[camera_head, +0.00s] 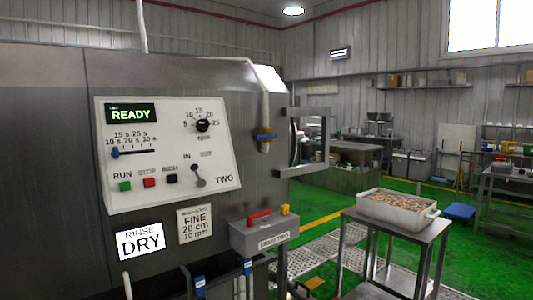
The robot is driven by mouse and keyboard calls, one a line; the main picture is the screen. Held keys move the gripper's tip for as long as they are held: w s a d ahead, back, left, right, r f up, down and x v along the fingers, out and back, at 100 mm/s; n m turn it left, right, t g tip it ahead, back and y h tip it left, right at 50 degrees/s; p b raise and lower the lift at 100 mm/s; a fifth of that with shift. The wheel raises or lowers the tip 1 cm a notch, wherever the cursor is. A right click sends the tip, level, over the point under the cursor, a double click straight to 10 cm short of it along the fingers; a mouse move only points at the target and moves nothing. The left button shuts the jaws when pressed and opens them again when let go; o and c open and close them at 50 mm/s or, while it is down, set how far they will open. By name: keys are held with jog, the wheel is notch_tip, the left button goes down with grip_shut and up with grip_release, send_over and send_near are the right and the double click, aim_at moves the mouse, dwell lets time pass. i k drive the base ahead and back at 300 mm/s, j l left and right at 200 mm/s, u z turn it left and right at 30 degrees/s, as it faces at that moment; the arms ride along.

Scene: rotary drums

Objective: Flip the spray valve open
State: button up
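A vertical white pipe (265,105) comes down the right part of the steel drum machine's front. On it sits a small valve with a blue handle (265,136) and a brass-coloured body. The handle appears to lie roughly level, across the pipe. The pipe's short end shows just below it. I see no label on this valve, so I cannot tell for sure that it is the spray valve. My gripper is not in view, and nothing touches the valve.
A control panel (165,185) reads READY, left of the valve. A frame-like bracket (326,140) juts out to its right. Below is a grey box (240,238) with red and yellow parts. A filled tray (428,222) stands on a steel table at right. Green floor (345,203) lies beyond.

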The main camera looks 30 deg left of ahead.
aim_at(270, 135)
jog(key=i+u, duration=0.2)
jog(key=u, duration=1.3)
jog(key=i, duration=2.55)
jog(key=z, duration=0.4)
